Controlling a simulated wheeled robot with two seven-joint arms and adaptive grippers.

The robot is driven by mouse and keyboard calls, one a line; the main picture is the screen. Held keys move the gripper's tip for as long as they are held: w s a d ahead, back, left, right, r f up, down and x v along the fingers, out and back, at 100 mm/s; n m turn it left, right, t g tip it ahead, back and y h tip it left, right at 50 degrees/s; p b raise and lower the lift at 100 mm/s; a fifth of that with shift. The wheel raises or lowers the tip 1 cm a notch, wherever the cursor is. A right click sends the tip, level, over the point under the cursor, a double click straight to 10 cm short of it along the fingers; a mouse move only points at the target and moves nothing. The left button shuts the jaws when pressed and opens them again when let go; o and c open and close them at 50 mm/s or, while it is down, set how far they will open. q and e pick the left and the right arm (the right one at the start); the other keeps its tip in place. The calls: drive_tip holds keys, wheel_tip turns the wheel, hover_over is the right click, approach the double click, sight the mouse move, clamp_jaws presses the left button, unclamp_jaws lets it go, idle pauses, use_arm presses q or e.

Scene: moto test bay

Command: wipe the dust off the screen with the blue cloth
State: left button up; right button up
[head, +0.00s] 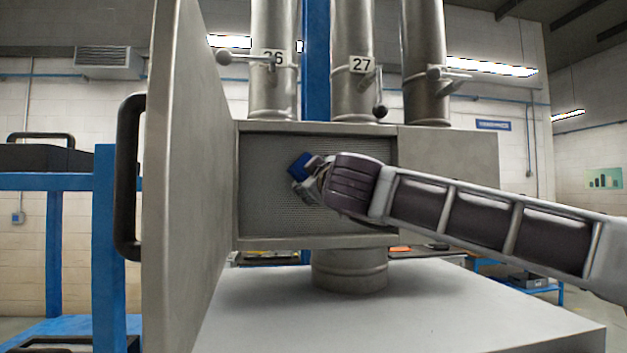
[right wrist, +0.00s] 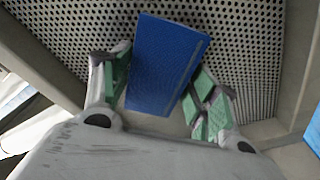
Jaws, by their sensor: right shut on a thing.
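The screen (head: 265,180) is a grey perforated panel inside an open metal housing, and its holes show close up in the right wrist view (right wrist: 255,45). My right gripper (head: 303,178) reaches in from the right in front of the screen. It is shut on the blue cloth (head: 299,165), which looks like a folded block between the green-padded fingers (right wrist: 160,85) in the right wrist view (right wrist: 165,62). The cloth is at or very near the screen; I cannot tell whether it touches. No dust is clearly visible. My arm hides the screen's right part. My left gripper is not in view.
A metal door (head: 185,170) with a black handle (head: 128,178) stands open at the left. Pipes (head: 352,90) with valve levers rise above the housing. A pale table (head: 420,308) lies below. A blue frame (head: 105,240) stands at the left.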

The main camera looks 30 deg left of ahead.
drive_tip(key=shift+w+d, duration=0.45)
drive_tip(key=shift+d, duration=0.2)
drive_tip(key=shift+w+d, duration=0.45)
drive_tip(key=shift+d, duration=0.2)
drive_tip(key=shift+w+d, duration=0.45)
drive_tip(key=shift+d, duration=0.25)
drive_tip(key=shift+w+d, duration=0.4)
drive_tip(key=shift+d, duration=0.25)
drive_tip(key=shift+w+d, duration=0.1)
drive_tip(key=shift+w+d, duration=0.8)
drive_tip(key=shift+d, duration=0.35)
drive_tip(key=shift+f+b, duration=1.3)
drive_tip(key=shift+f, duration=0.2)
